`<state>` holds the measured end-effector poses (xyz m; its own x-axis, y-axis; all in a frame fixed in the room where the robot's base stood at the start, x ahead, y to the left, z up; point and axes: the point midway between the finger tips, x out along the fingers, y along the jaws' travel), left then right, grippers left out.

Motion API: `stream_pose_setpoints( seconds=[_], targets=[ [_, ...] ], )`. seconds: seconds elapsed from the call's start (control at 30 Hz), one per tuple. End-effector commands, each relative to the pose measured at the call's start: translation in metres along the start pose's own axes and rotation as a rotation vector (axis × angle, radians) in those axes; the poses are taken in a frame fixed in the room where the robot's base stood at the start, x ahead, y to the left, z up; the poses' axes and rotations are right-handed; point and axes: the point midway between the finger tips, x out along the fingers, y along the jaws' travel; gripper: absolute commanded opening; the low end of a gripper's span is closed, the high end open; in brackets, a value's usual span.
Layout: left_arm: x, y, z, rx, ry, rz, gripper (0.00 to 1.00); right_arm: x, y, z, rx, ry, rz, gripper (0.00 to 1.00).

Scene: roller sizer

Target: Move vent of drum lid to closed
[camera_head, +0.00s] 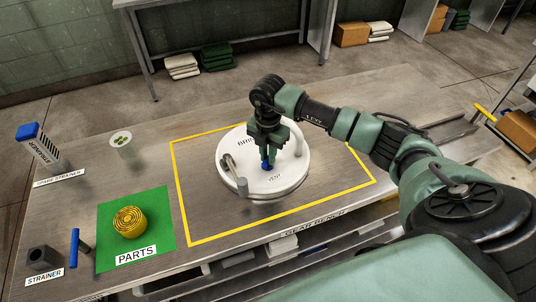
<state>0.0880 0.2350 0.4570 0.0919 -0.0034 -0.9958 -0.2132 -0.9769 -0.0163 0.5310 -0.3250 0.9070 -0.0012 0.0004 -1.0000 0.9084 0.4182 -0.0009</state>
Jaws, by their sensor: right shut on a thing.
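The white round drum lid (290,183) lies on the bench inside the yellow outline. It carries the printed word "VENT", a metal lever on its left side and a pale curved handle on its right. A small blue vent piece (266,166) stands near the lid's middle, above that word. My right gripper (267,158) points down over the lid and is shut on the blue vent piece, with its fingers hiding part of it. My left gripper is not in view.
A green parts mat (160,250) with a yellow ringed piece (130,221) is at the left. The bench right of the outline is clear.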

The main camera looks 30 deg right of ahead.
Motion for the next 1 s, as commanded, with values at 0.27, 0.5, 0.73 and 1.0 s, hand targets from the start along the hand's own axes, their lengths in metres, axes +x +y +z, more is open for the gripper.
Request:
stream_pose_setpoints(
  seconds=[0.27, 0.5, 0.73, 1.0],
  targets=[
    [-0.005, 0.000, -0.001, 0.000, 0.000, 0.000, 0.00, -0.002, 0.001, 0.000, 0.255, 0.000, 0.002, 0.00],
    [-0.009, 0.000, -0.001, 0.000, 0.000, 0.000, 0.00, -0.002, 0.000, 0.000, 0.435, -0.001, 0.001, 0.00],
    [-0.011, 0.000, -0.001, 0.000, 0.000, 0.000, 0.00, -0.001, 0.000, 0.001, 0.548, -0.001, 0.002, 0.00],
    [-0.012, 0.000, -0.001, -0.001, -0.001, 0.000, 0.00, -0.001, 0.001, 0.001, 0.602, -0.001, 0.003, 0.00]
  ],
)
